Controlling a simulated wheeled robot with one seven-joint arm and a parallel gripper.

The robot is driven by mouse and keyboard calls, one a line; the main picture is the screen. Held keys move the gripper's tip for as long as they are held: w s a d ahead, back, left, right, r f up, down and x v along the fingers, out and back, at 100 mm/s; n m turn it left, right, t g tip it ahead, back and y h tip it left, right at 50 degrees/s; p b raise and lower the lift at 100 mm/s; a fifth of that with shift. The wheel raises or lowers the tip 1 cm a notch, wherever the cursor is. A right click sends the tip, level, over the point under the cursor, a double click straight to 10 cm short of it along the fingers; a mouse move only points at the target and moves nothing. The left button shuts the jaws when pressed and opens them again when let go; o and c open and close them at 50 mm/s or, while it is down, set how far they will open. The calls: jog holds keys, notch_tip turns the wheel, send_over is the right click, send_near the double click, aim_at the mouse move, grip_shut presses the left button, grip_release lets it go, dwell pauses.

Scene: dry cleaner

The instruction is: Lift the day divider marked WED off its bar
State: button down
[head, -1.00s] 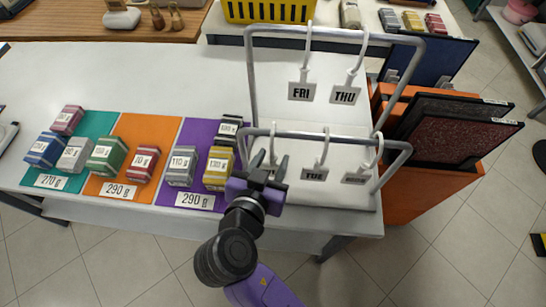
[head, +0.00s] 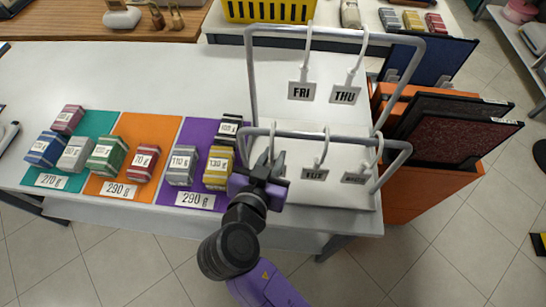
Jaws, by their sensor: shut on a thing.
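A wire rack has a low front bar (head: 345,138) and a tall back bar (head: 335,30), with white hooked day dividers on both. My gripper (head: 269,162) is at the left end of the front bar, shut on the leftmost divider (head: 272,137) there. That divider's hook is still over the bar, and my gripper hides most of its plate, so I cannot read its mark. The front bar also carries a divider reading TUE (head: 314,173) and, at its right, a dark, hard-to-read one (head: 354,178). The back bar carries FRI (head: 302,90) and THU (head: 345,95).
The rack stands on a white base (head: 330,195) at the table's right end. Left of my gripper, several small labelled boxes stand on teal, orange (head: 130,130) and purple mats. An orange bin (head: 425,190) with dark panels is at the right. The table behind the mats is clear.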

aim_at(272, 153)
jog(key=shift+r, duration=0.65)
jog(key=shift+s+a+r+b, duration=0.15)
jog(key=shift+r+b, duration=0.3)
jog(key=shift+r, duration=0.5)
jog(key=s+a+b, duration=0.1)
jog(key=s+a, duration=0.1)
jog(key=s, duration=0.6)
jog(key=s+a+b, duration=0.1)
jog(key=s+b, duration=0.1)
jog(key=s, duration=0.7)
jog(key=shift+a, duration=0.4)
jog(key=shift+s+a+r, duration=0.1)
jog(key=shift+s+r, duration=0.05)
